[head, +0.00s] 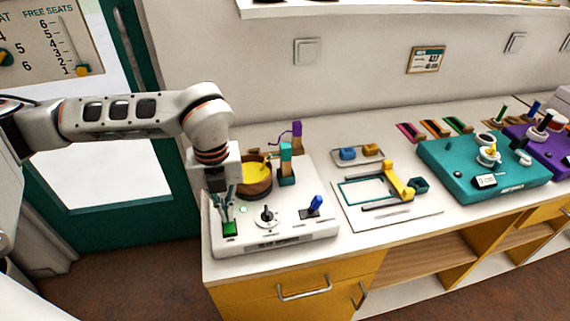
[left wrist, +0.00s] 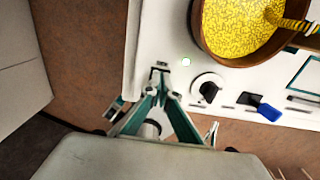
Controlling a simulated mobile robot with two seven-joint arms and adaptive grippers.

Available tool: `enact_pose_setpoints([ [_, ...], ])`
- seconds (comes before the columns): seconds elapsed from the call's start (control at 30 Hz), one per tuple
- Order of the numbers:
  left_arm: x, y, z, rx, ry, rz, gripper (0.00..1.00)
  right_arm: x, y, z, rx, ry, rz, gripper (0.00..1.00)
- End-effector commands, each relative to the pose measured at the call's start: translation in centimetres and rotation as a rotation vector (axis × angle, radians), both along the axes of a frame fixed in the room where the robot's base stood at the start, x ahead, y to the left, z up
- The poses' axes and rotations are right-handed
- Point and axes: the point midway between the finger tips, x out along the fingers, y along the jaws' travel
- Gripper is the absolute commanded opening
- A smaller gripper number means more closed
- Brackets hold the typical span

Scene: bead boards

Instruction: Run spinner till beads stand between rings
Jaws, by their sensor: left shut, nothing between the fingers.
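The bead spinner has a white base (head: 285,238) at the near left of the counter. Its brown round bowl (head: 266,186) holds yellow beads (left wrist: 236,24), spread broadly inside it in the left wrist view. No level rings can be made out on the bowl. My left gripper (head: 228,217) is shut and empty, pointing down at a green button (head: 230,230) on the base's left end; whether the tips touch it I cannot tell. A dial (head: 267,216) and a blue lever (head: 317,203) sit to the right. My right gripper is out of view.
A teal post (head: 286,166) stands beside the bowl, with a purple one (head: 297,134) behind. Right of the spinner lie a white board with a yellow clamp (head: 398,182) and a teal machine (head: 460,172). The counter's front edge is close to the spinner.

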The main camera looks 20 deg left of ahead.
Motion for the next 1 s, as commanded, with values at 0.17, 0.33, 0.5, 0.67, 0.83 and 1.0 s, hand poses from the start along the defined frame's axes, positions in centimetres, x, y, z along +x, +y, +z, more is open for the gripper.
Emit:
enact_pose_setpoints([
  [0.17,0.0,0.0,-1.0,0.000,0.001,0.000,0.00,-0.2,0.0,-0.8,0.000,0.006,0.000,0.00],
  [0.33,0.0,0.0,-0.6,0.001,-0.001,0.000,0.00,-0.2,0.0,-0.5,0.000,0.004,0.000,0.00],
  [0.5,0.1,0.0,0.9,0.000,-0.004,0.001,0.00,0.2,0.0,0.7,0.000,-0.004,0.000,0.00],
  [0.67,0.0,0.0,2.3,0.000,-0.002,0.001,0.00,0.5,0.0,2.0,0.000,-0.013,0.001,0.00],
  [0.83,0.1,0.0,3.9,0.000,-0.004,0.000,0.00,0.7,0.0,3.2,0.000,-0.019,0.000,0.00],
  [1.0,0.1,0.0,4.3,0.000,-0.002,0.000,0.00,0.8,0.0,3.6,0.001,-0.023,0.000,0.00],
])
